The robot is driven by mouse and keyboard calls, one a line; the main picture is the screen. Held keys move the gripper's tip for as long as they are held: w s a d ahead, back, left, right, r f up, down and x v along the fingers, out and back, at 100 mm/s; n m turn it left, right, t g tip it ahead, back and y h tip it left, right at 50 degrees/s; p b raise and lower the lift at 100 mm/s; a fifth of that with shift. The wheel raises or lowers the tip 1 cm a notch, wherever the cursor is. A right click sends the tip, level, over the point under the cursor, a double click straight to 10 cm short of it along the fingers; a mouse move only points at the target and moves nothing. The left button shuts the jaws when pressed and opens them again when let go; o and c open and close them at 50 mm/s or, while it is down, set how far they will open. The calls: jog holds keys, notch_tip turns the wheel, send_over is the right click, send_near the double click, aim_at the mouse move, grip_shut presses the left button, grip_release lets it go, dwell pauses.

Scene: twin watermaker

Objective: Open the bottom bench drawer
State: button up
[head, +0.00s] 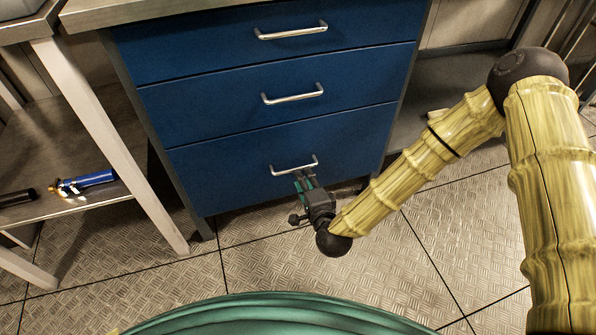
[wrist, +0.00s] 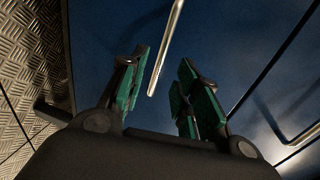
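The bench cabinet has three blue drawers with silver bar handles. The bottom drawer (head: 235,175) looks flush with the ones above it, so it appears closed. Its handle (head: 294,165) is a silver bar; a handle bar (wrist: 168,45) also shows in the wrist view. My gripper (head: 303,176) is at the bottom drawer, close to its handle from the front and below. In the wrist view my gripper (wrist: 163,70) is open, its green-padded fingers apart on either side of the bar. I see a gap beside the bar and cannot tell any contact.
The middle drawer (head: 225,112) and top drawer (head: 210,50) appear shut. A table leg (head: 110,140) stands left of the cabinet. A low shelf there holds a blue torch-like tool (head: 88,180). Metal tread-plate floor (head: 270,250) in front of the drawers is clear.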

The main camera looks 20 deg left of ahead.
jog(key=shift+b+x, duration=0.85)
jog(key=shift+x, duration=2.25)
grip_shut()
